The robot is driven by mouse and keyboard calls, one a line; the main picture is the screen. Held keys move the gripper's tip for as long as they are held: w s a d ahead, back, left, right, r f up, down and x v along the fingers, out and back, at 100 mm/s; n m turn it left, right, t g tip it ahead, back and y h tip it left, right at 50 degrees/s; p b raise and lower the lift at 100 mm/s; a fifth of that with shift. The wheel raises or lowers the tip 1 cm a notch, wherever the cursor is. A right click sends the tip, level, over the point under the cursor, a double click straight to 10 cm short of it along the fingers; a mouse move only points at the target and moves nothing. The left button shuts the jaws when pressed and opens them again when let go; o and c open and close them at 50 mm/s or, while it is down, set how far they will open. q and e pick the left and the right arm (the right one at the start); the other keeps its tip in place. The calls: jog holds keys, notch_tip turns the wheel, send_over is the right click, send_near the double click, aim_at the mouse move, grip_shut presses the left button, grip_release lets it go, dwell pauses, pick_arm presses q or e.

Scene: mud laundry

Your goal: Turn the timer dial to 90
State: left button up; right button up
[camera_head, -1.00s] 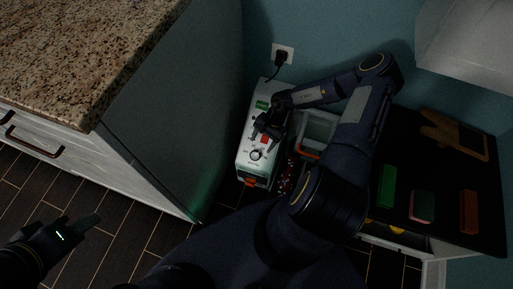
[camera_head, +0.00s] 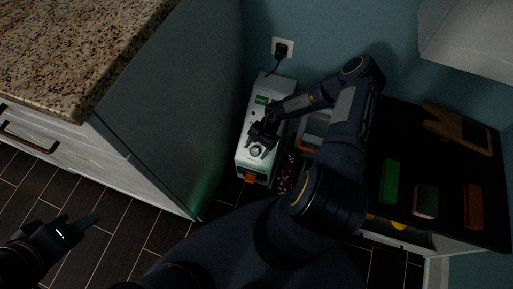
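The white machine (camera_head: 246,165) stands on the floor against the wall, between the counter side and the black-topped table. Its round dial (camera_head: 255,151) is on the front part of the top panel, and a small green display (camera_head: 262,100) is further back. My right gripper (camera_head: 258,146) is over the panel, its fingers apart and reaching down on either side of the dial. I cannot tell whether they touch it. The dial's markings are too small to read. My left gripper (camera_head: 88,220) is low at the left, away from the machine; its finger spacing is unclear.
A granite counter (camera_head: 80,45) fills the upper left. The black tabletop (camera_head: 445,165) at right holds green, pink and orange blocks and a wooden board (camera_head: 457,130). A grey bin (camera_head: 317,127) stands right of the machine. A plug (camera_head: 282,49) sits in the wall socket.

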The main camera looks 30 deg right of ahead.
jog(key=c, duration=0.9)
jog(key=shift+s+d+f+m+t+y+b, duration=0.15)
jog(key=shift+m+t+y+b, duration=0.15)
jog(key=shift+m+t, duration=0.2)
jog(key=shift+s+a+f+m+t+y+b, duration=0.1)
jog(key=shift+m+t+y+b, duration=0.15)
jog(key=shift+m+t, duration=0.2)
jog(key=m+t+b, duration=0.1)
jog(key=m+t, duration=0.1)
jog(key=shift+s+d+t+b, duration=0.1)
jog(key=shift+s+t+b, duration=0.1)
jog(key=shift+t+b, duration=0.15)
jog(key=shift+r+m+t+p, duration=0.15)
jog(key=shift+m+t+p, duration=0.1)
jog(key=shift+t+p, duration=0.1)
jog(key=m+t+p, duration=0.1)
jog(key=p, duration=0.2)
jog(key=m+t+p, duration=0.1)
jog(key=p, duration=0.3)
jog(key=m+t+p, duration=0.1)
jog(key=p, duration=0.2)
jog(key=shift+s+r, duration=0.15)
jog(key=shift+s, duration=0.1)
jog(key=shift+f+m+t+p, duration=0.35)
jog(key=shift+m+t+p, duration=0.45)
jog(key=shift+t+p, duration=0.25)
jog(key=shift+s+h, duration=0.1)
jog(key=shift+h, duration=0.15)
